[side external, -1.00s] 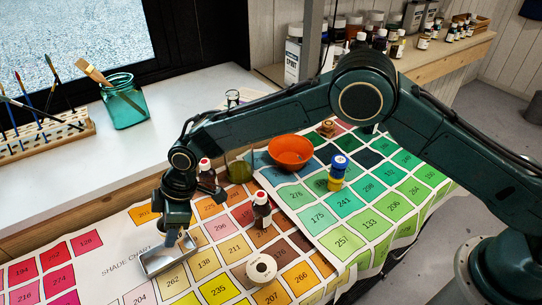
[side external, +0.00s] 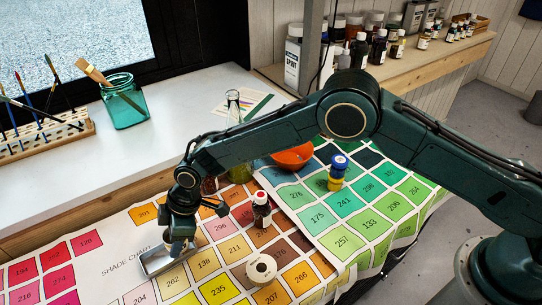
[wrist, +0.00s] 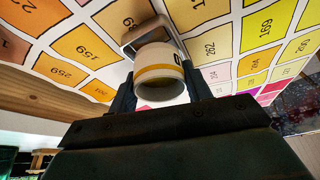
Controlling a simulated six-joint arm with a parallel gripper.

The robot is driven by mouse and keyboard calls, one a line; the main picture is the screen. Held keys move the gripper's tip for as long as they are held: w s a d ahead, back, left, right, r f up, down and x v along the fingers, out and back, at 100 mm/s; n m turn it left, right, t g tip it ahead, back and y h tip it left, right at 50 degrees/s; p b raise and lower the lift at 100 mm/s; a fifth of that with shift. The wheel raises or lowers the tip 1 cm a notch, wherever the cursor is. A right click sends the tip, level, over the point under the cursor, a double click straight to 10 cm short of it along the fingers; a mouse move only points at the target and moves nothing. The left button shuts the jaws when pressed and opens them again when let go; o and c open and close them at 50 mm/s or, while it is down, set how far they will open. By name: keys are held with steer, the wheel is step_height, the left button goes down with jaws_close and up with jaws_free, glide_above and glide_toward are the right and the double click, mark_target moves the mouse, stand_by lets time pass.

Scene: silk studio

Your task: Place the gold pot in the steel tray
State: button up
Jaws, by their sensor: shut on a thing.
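The steel tray (side external: 155,264) lies on the shade chart at the lower left, below my gripper (side external: 181,246). In the wrist view the tray (wrist: 131,42) shows behind the held pot. The pot (wrist: 161,72) is a white cylinder with a gold band and a dark mark, seen from its end. My gripper (wrist: 161,98) is shut on it, one finger at each side. The pot overlaps the tray in that view; I cannot tell whether it touches the tray floor. In the side view the gripper mostly hides the pot.
A white round pot (side external: 261,268) and a red-capped bottle (side external: 262,209) stand right of the tray. A blue-and-yellow bottle (side external: 338,174) and an orange bowl (side external: 294,158) are farther back. The chart (side external: 115,262) left of the tray is clear.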

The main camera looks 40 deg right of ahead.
steer(key=shift+f, duration=0.45)
steer(key=o, duration=1)
steer(key=shift+r, duration=0.1)
steer(key=shift+r, duration=0.45)
steer(key=v, duration=1.1)
steer(key=shift+d+r, duration=0.25)
steer(key=shift+r, duration=0.1)
